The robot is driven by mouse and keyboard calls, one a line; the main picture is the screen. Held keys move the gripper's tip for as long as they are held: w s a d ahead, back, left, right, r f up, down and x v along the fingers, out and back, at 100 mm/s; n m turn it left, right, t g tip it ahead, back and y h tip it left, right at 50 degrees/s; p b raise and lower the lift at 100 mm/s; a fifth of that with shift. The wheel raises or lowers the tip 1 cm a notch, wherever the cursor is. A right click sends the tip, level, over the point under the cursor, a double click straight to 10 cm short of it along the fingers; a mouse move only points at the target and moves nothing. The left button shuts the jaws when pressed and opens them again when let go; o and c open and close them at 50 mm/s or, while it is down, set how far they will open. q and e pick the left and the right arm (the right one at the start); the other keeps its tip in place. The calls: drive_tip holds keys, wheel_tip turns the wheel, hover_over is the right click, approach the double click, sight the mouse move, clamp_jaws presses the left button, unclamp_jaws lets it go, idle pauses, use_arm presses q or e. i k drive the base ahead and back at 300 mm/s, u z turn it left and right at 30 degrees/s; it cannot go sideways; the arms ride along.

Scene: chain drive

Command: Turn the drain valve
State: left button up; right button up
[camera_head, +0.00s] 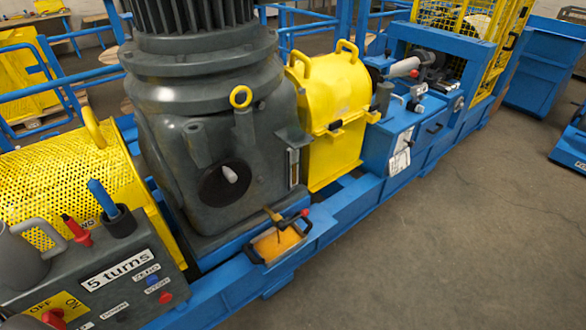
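A small brass-coloured fitting (273,215) sticks out low at the front of the dark grey gearbox (215,165); it looks like the drain valve. A short red-tipped piece (304,212) shows just right of it. I cannot tell which way the valve is turned. Neither of my grippers shows in the head view.
A control box labelled "5 turns" (115,270) stands at lower left, with a grey jug-like vessel (20,262) and a blue-handled tool (103,198). Yellow guards (330,110) flank the gearbox on the blue frame (350,205). Open floor (480,230) lies to the right.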

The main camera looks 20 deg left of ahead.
sight(281, 225)
drive_tip(key=z, duration=1.05)
drive_tip(key=i, duration=4.15)
drive_tip(key=u, duration=3.4)
